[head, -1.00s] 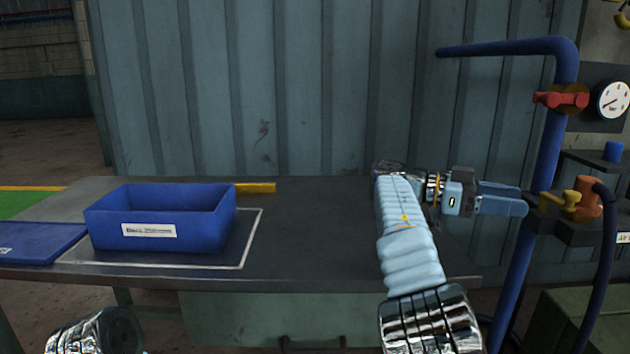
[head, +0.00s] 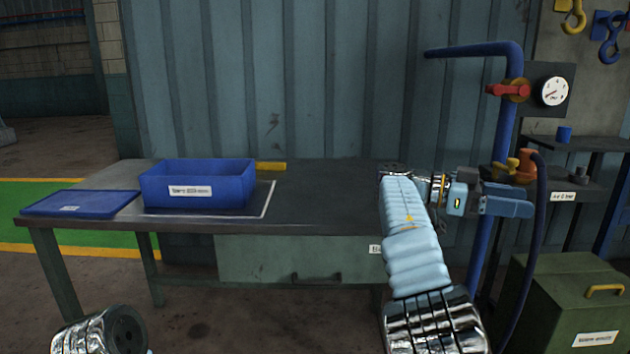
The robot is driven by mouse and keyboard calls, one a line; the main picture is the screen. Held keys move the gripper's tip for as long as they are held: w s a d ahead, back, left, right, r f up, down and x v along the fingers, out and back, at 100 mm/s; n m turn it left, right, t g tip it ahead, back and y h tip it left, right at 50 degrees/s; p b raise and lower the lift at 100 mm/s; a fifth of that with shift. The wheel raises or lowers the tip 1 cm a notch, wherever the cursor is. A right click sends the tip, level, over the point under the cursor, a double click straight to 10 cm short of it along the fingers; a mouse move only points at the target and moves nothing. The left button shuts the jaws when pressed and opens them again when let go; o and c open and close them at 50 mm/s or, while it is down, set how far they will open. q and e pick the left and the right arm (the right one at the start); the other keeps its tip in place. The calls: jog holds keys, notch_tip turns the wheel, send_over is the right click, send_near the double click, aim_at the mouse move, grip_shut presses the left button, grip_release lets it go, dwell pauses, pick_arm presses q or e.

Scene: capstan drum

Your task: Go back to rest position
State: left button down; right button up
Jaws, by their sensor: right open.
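My right arm reaches up from the bottom of the head view in a pale blue sleeve, bent to the right at its wrist. Of my left arm only a chrome part shows at the bottom left; my left gripper is out of view.
A steel table (head: 325,205) carries an open blue bin (head: 215,190), a blue lid (head: 80,204) and a yellow bar (head: 271,166). A blue pipe (head: 508,110) with a red valve handle (head: 507,90) and gauge (head: 554,91) stands right. A green chest (head: 565,300) sits below. The floor left is clear.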

jog(key=w+d+f+n+t+y, duration=0.1)
jog(key=w+d+f+n+t, duration=0.15)
jog(key=f, duration=0.45)
jog(key=w+d+f+n+t, duration=0.1)
jog(key=w+d+f+n, duration=0.1)
jog(key=f+n, duration=0.3)
jog(key=w+d+f+n+t+y, duration=0.1)
jog(key=w+d+f+n, duration=0.15)
jog(key=f, duration=0.55)
jog(key=s+a+f+n+y, duration=0.1)
jog(key=s+f+n+y, duration=0.1)
jog(key=f, duration=0.7)
jog(key=s+a+f+n+t+y, duration=0.1)
jog(key=a+f+n+y, duration=0.15)
jog(key=f, duration=0.65)
jog(key=s+a+f+n+y, duration=0.1)
jog(key=s+f+n+y, duration=0.15)
jog(key=f, duration=0.65)
jog(key=s+a+f+n+y, duration=0.2)
jog(key=s+a+f+y, duration=0.1)
jog(key=s+a+f, duration=0.3)
jog(key=s+a+f+n+y, duration=0.1)
jog(key=s+a+f+y, duration=0.3)
jog(key=f, duration=0.5)
jog(key=s+a+f+n+t+y, duration=0.1)
jog(key=s+a+y, duration=0.3)
jog(key=s+a, duration=0.9)
jog(key=shift+a+t+y, duration=0.3)
jog(key=shift+a+t, duration=0.45)
jog(key=shift+a, duration=0.35)
